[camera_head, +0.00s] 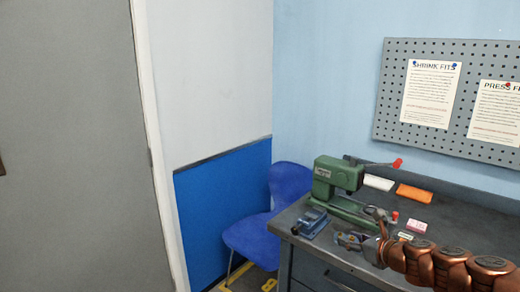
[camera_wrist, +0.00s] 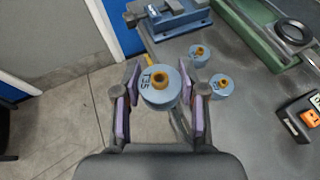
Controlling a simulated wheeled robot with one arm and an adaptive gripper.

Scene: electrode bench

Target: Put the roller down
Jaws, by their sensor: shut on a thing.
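The roller (camera_wrist: 158,98) is a light blue-grey cylinder with a brass-coloured centre and dark lettering on its top face. It sits between the purple-padded fingers of my gripper (camera_wrist: 160,103) in the wrist view. The gripper is shut on it, and it appears over the bench's front edge, with floor visible to the left. Two similar rollers stand on the bench, one (camera_wrist: 199,54) farther off and one (camera_wrist: 222,87) to the right. In the head view my gripper (camera_head: 354,241) is near the bench's front edge, and the held roller is too small to make out.
A blue chair (camera_head: 252,238) stands left of the bench.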

